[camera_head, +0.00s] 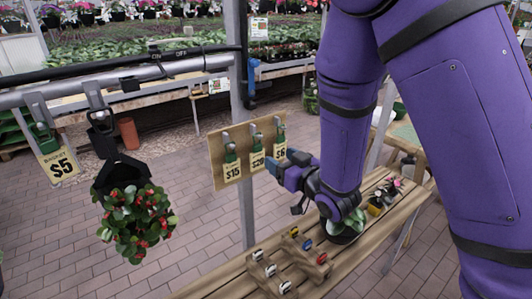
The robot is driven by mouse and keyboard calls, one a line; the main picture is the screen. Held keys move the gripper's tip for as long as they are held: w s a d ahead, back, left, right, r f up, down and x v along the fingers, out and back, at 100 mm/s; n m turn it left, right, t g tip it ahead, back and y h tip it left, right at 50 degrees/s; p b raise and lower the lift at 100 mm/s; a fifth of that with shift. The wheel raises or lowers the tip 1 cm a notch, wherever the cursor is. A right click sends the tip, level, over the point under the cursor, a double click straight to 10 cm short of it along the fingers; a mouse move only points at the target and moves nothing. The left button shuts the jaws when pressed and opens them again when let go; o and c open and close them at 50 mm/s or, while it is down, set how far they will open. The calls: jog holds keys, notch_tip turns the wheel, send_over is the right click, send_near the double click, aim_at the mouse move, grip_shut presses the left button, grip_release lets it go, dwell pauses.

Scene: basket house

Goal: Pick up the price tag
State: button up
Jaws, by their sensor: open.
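A $15 tag (232,170), a $20 tag (257,161) and a $6 tag (280,149) hang by green clips on a wooden board (217,147) fixed beside a metal post. A $5 tag (59,165) hangs from a clip on the rail at the left. Which one is meant cannot be told. My gripper (288,182) is open and looks empty. It is just right of the board, below and close to the $6 tag. Whether it touches the board or tag cannot be told.
A slatted wooden bench (235,278) below my gripper holds small clips on blocks and a potted plant (343,229). A red-flowered plant (138,222) hangs from the metal rail (190,66). A metal post (244,120) stands behind the board. Brick floor is clear at left.

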aim_at(259, 146)
jog(key=x, duration=0.5)
jog(key=shift+a+x, duration=0.15)
jog(key=shift+x, duration=1.2)
jog(key=shift+a+x, duration=0.15)
jog(key=shift+x, duration=1.15)
jog(key=shift+s+f, duration=0.15)
jog(key=shift+s, duration=0.05)
jog(key=c, duration=0.6)
